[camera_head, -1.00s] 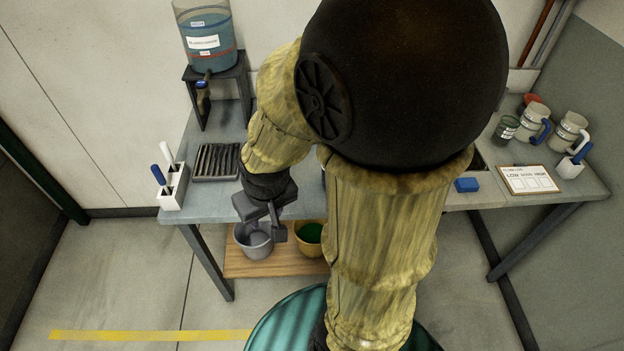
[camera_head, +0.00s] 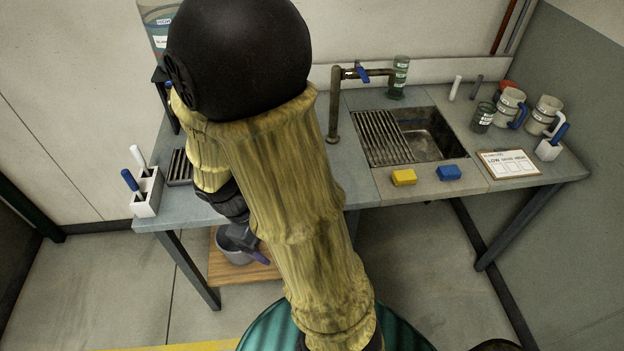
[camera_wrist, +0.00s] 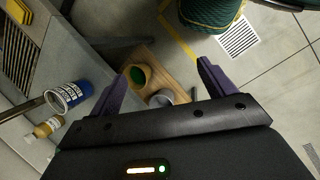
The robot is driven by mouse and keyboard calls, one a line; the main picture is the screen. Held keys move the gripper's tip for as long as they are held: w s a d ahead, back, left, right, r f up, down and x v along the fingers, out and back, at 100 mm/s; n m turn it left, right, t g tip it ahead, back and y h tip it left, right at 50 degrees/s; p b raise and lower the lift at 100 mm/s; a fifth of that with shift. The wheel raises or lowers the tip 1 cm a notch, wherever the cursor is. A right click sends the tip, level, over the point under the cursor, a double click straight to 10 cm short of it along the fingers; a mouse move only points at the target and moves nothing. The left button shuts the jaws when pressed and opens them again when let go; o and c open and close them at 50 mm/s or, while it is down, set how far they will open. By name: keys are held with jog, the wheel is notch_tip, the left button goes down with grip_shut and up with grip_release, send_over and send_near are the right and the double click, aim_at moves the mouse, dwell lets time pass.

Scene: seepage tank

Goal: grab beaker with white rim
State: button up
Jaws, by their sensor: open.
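Two pale jug-like beakers stand at the bench's right end in the head view. The left beaker (camera_head: 508,103) has a blue handle; the right beaker (camera_head: 544,110) has a paler handle and a light upper edge. Their rim colours are too small to tell surely. My gripper (camera_head: 256,250) is low at the bench's front left, over the lower shelf and far from both beakers. It is partly hidden by my arm. In the wrist view my gripper (camera_wrist: 168,74) is open, its purple fingers apart with nothing held; neither beaker is recognisable there.
A grey bucket (camera_head: 232,254) stands on the wooden lower shelf (camera_head: 222,272) beneath my gripper. A sink (camera_head: 432,140) with a grate, yellow sponge (camera_head: 404,177) and blue sponge (camera_head: 449,172) lie mid-bench.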

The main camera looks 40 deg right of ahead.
jog(key=w+d+f+n+g+h+b, duration=0.1)
jog(key=w+d+f+n+h+b, duration=0.4)
jog(key=d+n+h, duration=0.35)
jog(key=w+f+n+t+h+b, duration=0.1)
jog(key=w+n+t+h+b, duration=0.2)
jog(key=w+n+t+h, duration=0.3)
jog(key=shift+w+d, duration=0.25)
jog(key=shift+w, duration=0.85)
jog(key=shift+d+f, duration=0.1)
jog(key=d, duration=0.3)
jog(key=w+d+p, duration=0.1)
jog(key=d, duration=0.3)
jog(key=w+d, duration=0.1)
jog(key=d, duration=0.3)
jog(key=shift+d, duration=0.4)
jog(key=shift+d, duration=0.1)
